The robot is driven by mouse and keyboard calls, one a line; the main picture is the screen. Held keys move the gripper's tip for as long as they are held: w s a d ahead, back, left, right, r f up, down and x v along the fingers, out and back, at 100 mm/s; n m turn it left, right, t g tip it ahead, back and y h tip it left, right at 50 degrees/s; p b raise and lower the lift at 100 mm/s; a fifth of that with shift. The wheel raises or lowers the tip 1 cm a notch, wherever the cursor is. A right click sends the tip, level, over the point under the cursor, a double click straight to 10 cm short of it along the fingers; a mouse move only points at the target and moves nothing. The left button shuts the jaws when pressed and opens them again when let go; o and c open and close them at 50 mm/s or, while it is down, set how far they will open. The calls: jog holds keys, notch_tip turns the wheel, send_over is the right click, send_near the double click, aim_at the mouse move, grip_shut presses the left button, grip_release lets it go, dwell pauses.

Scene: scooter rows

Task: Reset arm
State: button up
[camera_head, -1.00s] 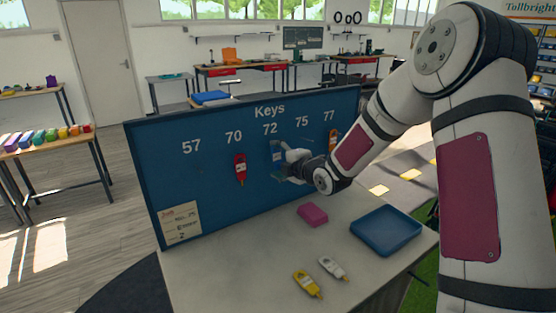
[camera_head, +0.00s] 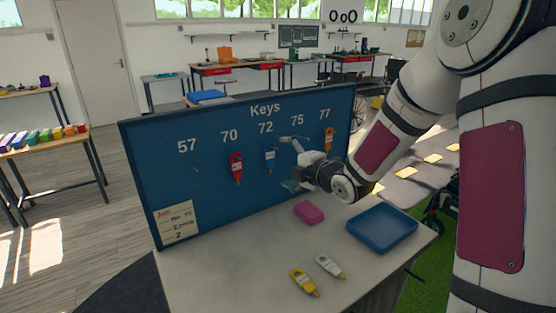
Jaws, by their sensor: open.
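My gripper (camera_head: 290,163) is open and empty in the head view, in front of the blue key board (camera_head: 210,190), just right of the blue key (camera_head: 270,158) under number 72. It stands apart from that key. My arm reaches in from the right. A red key (camera_head: 236,167) hangs under 70 and an orange key (camera_head: 328,140) under 77. No key shows under 57. The spot under 75 is partly covered by my gripper.
On the table (camera_head: 220,275) lie a yellow key (camera_head: 304,281), a white-grey key (camera_head: 330,266), a pink block (camera_head: 309,212) and a blue tray (camera_head: 382,228). A paper note (camera_head: 176,222) is on the board's lower left. The table's front left is clear.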

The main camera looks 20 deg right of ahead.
jog(key=s+d+r+m+g+h, duration=0.2)
jog(key=s+r+m+h, duration=0.15)
jog(key=s+m, duration=0.4)
jog(key=s+d+r+m+g+h, duration=0.1)
jog(key=s+r+m+g+h, duration=0.3)
jog(key=s, duration=0.7)
jog(key=s+a+r+m+g+y, duration=0.1)
jog(key=s+m, duration=0.4)
jog(key=s, duration=0.5)
jog(key=s+a+r+m+g+y, duration=0.1)
jog(key=s+m, duration=0.4)
jog(key=s, duration=0.5)
jog(key=a+g+y, duration=0.1)
jog(key=a, duration=0.1)
jog(key=shift+s+a, duration=0.2)
jog(key=shift+a, duration=0.2)
jog(key=shift+d, duration=0.25)
